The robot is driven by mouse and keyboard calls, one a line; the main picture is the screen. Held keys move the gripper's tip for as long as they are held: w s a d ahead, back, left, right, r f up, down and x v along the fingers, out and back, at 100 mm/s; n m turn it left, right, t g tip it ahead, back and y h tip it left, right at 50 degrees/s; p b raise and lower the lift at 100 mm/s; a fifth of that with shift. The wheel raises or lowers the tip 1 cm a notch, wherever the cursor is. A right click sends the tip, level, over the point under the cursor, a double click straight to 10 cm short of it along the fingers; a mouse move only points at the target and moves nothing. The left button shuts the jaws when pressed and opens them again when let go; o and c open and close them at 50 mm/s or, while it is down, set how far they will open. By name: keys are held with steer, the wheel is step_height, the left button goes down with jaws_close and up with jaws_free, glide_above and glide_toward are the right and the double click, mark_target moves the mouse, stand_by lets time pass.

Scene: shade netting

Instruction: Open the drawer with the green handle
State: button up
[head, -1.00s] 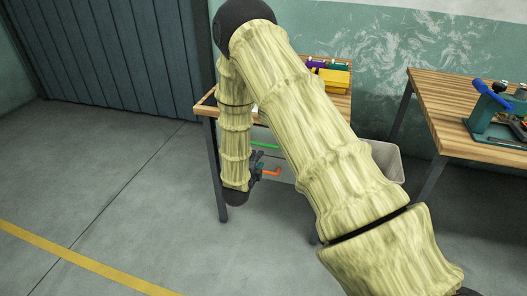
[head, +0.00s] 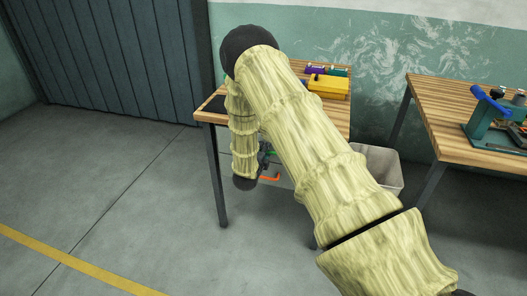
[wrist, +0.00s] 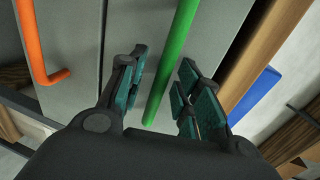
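The green handle (wrist: 172,62) is a straight bar on a grey drawer front (wrist: 215,32) in the wrist view. My gripper (wrist: 163,60) is open, with one teal-padded finger on each side of the green bar. Gaps show between the bar and both fingers; whether the fingertips reach the bar's depth is hard to tell. In the head view my gripper (head: 264,158) is at the front of the workbench, mostly hidden by my arm. Only a small piece of the green handle (head: 271,153) shows there. The drawer looks shut.
An orange handle (wrist: 38,50) is on the neighbouring drawer front, below the green one in the head view (head: 270,178). The wooden bench (head: 213,108) holds a yellow box (head: 328,86). A grey bin (head: 382,170) stands to the right. The floor at left is clear.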

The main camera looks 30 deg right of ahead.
steer(key=shift+w+d, duration=0.1)
steer(key=shift+d, duration=0.05)
jaws_close()
